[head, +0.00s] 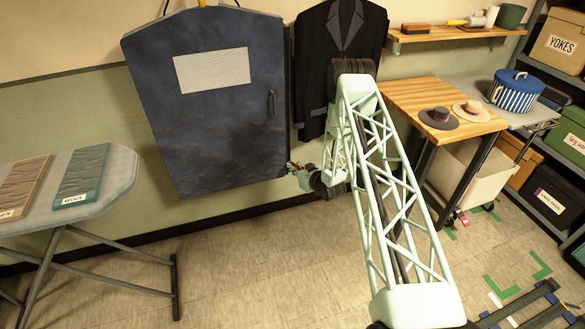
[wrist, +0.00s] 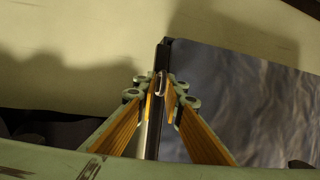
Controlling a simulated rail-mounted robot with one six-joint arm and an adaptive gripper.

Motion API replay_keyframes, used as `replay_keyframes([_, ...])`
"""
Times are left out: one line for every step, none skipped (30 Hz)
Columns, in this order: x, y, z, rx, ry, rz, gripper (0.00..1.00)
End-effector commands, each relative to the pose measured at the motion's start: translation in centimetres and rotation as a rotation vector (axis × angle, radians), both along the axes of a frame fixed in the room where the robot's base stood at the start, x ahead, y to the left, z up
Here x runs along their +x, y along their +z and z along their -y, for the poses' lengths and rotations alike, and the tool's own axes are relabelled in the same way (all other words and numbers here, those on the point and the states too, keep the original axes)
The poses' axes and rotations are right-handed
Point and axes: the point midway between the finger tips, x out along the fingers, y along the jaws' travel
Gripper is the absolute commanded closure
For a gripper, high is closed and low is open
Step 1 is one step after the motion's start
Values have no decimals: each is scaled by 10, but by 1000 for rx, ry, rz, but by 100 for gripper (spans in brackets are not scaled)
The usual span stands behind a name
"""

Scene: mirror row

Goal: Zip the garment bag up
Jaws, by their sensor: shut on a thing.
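The garment bag (head: 215,110) is dark blue with a white panel and hangs on the wall. It also shows on the right of the wrist view (wrist: 245,90), beside a dark edge strip. My gripper (head: 293,168) is at the bag's lower right edge. In the wrist view my gripper (wrist: 161,84) has its orange-padded fingertips shut on a small metal zip pull (wrist: 160,82) at that edge. The fingers hide part of the pull. I cannot make out the zip's teeth or how far the edge is closed.
A dark suit jacket (head: 338,50) hangs just right of the bag. An ironing board (head: 65,205) stands at the left. A wooden-topped table (head: 420,95) with two hats is at the right, below a wall shelf (head: 450,34). The floor (head: 230,250) below the bag is clear.

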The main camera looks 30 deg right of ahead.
Motion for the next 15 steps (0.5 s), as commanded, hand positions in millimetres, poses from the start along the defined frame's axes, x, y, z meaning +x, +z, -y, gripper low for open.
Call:
replay_keyframes([0,0,-4,-1,7,-2,100])
replay_keyframes([0,0,-4,0,8,-2,100])
replay_keyframes([0,1,-4,0,8,-2,100])
replay_keyframes([0,2,-5,0,8,-2,100])
replay_keyframes([0,4,-5,0,8,-2,100])
replay_keyframes([0,6,-5,-1,9,-1,100])
replay_keyframes([0,8,-5,-1,9,-1,100])
replay_keyframes([0,11,-5,-1,9,-1,100])
replay_keyframes([0,15,-5,-1,9,-1,100])
replay_keyframes([0,18,-6,0,10,-1,100])
replay_keyframes([0,21,-6,0,10,-2,100])
replay_keyframes([0,26,-6,0,10,-2,100])
replay_keyframes([0,30,-6,0,11,-2,100])
replay_keyframes([0,35,-6,-1,11,-2,100])
replay_keyframes([0,42,-6,-1,11,-1,100])
